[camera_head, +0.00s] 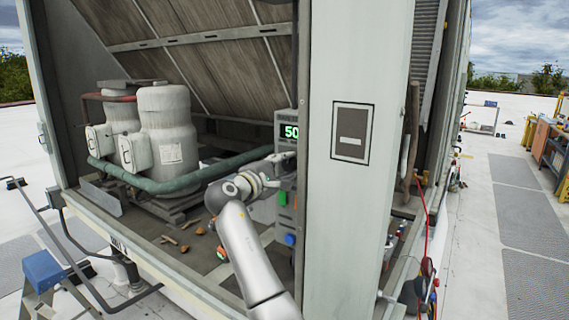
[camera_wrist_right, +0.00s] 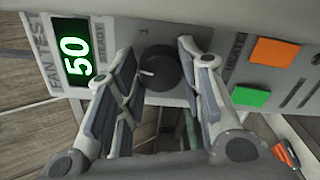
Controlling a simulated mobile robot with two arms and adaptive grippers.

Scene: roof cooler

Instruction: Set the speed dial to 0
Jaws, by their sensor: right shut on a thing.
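The black speed dial (camera_wrist_right: 160,68) sits on the grey control panel (camera_wrist_right: 205,70) in the right wrist view, with a pale pointer mark on its left side. The panel's display (camera_wrist_right: 76,50) reads 50 in green. It also shows in the head view (camera_head: 290,131). My right gripper (camera_wrist_right: 158,58) has a finger on either side of the dial and is shut on it. In the head view my right gripper (camera_head: 268,175) reaches the panel and hides the dial. My left gripper is not in view.
An orange button (camera_wrist_right: 274,51) and a green button (camera_wrist_right: 251,96) are beside the dial. A blue knob (camera_head: 290,240) is lower on the panel. A wide pale post (camera_head: 350,210) stands right of the panel. White tanks (camera_head: 166,130) and a green pipe (camera_head: 150,180) are at left.

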